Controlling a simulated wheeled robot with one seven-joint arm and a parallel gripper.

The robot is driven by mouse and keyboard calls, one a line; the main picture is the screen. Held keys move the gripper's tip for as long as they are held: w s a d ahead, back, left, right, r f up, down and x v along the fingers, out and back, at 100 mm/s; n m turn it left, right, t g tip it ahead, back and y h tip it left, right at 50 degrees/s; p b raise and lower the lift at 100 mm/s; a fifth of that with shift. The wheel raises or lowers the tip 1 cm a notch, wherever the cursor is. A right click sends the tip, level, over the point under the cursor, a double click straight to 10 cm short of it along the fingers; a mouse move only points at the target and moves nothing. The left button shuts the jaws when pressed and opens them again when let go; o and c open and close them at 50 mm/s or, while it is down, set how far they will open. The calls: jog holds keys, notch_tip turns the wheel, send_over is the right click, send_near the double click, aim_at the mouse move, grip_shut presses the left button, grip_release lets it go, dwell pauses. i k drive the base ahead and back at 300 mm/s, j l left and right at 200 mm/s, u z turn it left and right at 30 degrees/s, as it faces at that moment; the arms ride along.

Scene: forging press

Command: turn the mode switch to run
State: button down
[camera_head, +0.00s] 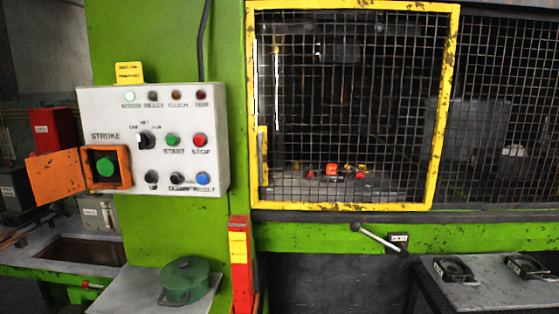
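The mode switch (145,140) is a black rotary knob with a pale mark, on the white control panel (214,130) at the left. Small labels stand around it, one to its left, one above and one at its upper right that seems to read RUN. The knob's exact pointing direction is too small to tell. Green START (172,140) and red STOP (200,140) buttons sit to its right. My gripper is not in view.
An orange box with an open flap (55,177) juts out left of the panel around a green button (106,167). A yellow-framed mesh guard (438,110) stands right. A lever (378,238), a red post (240,265) and a green pot (184,280) are below.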

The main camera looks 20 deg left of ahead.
aim_at(144, 141)
jog(key=u, duration=1.75)
jog(key=i+j, duration=0.45)
jog(key=j, duration=0.3)
jog(key=i+j, duration=0.25)
jog(key=j+u, duration=0.05)
jog(key=j, duration=0.05)
